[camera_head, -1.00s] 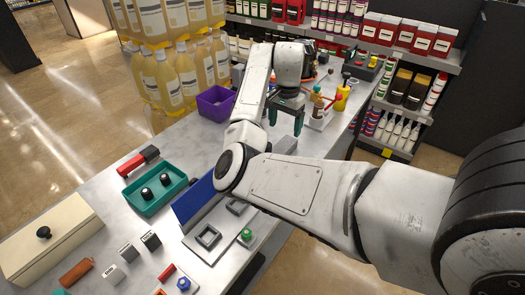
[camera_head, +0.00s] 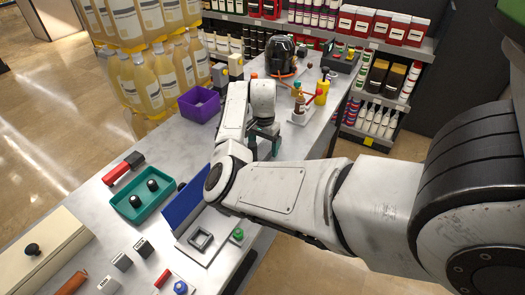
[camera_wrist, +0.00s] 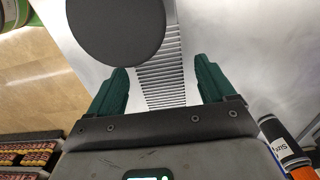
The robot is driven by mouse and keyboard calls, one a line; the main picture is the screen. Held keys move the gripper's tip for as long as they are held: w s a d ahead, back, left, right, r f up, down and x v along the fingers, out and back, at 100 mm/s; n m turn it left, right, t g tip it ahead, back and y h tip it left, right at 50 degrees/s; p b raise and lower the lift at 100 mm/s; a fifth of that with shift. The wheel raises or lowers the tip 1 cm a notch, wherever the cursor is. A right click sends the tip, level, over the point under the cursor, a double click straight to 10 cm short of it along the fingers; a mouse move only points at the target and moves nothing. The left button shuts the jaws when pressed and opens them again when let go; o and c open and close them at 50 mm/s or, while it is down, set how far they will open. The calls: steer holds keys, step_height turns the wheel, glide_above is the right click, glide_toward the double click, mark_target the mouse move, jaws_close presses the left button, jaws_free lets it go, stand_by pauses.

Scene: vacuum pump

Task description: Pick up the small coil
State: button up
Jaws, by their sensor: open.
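I cannot pick out a small coil with certainty in either view. My gripper (camera_head: 264,150) hangs over the grey table (camera_head: 105,208), beyond the blue upright panel (camera_head: 187,197). It is partly hidden by my arm in the head view. In the wrist view my gripper (camera_wrist: 162,84) shows two green fingers spread apart with nothing held between them. A ribbed grey metal strip (camera_wrist: 162,78) lies behind the gap between the fingers. A large dark round disc (camera_wrist: 116,28) covers the top of that view; I cannot tell what it belongs to.
A purple bin (camera_head: 199,104) and a teal tray (camera_head: 140,208) with dark knobs stand on the table. A black rounded machine (camera_head: 281,57) is at the far end. Large yellow bottles (camera_head: 158,75) stand at the left.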

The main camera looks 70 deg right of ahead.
steer(key=shift+f, duration=0.2)
steer(key=c, duration=1.4)
steer(key=shift+r, duration=0.15)
